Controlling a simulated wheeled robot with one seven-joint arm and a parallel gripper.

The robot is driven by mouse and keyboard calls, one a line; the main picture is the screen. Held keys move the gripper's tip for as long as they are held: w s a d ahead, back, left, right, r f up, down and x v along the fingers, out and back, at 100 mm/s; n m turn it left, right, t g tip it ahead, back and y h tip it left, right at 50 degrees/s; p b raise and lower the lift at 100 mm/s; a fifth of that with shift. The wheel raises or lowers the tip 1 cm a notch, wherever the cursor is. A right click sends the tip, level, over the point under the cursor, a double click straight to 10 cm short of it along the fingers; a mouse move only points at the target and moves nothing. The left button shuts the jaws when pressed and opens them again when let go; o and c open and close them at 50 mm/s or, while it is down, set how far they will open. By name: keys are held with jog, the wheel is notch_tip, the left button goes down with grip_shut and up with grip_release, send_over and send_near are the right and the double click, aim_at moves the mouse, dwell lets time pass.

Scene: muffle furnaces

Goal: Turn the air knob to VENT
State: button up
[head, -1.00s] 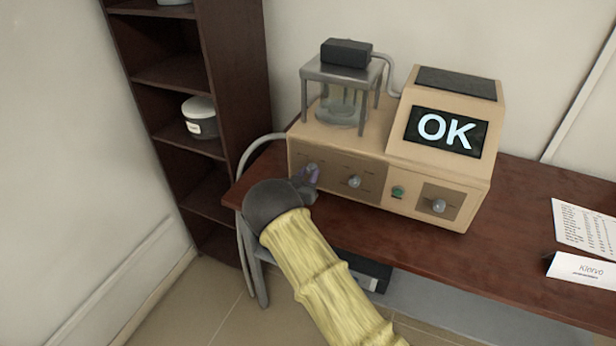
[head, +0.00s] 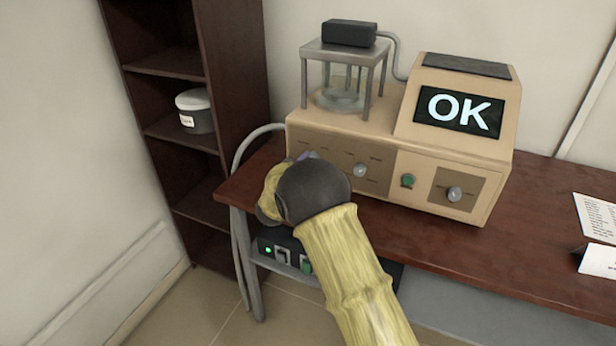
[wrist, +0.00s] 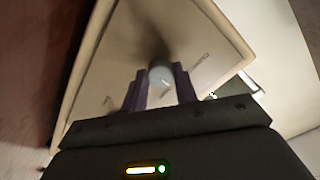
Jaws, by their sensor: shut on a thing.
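A beige machine (head: 340,126) stands on the desk, with a brown panel on its front. In the wrist view a pale round knob (wrist: 160,75) sits between the two purple fingers of my gripper (wrist: 160,88), which is shut on it. The markings around this knob are too blurred to read. The panel's other knob (head: 360,170) shows uncovered to the right of my wrist.
The machine's screen (head: 459,109) reads OK. A green button (head: 407,181) and another knob (head: 454,194) are on its right front. A glass vessel under a metal stand (head: 343,48) is on top. A dark shelf (head: 172,65) stands left. A box with switches (head: 285,252) sits below the desk.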

jog(key=m+b, duration=0.7)
jog(key=b, duration=0.3)
jog(key=shift+f+m+b, duration=0.1)
jog(key=shift+m+b, duration=0.2)
jog(key=shift+m, duration=0.1)
jog(key=shift+a, duration=0.1)
jog(key=o, duration=1)
jog(key=shift+c, duration=0.2)
jog(key=v, duration=1.7)
jog(key=shift+s, duration=0.15)
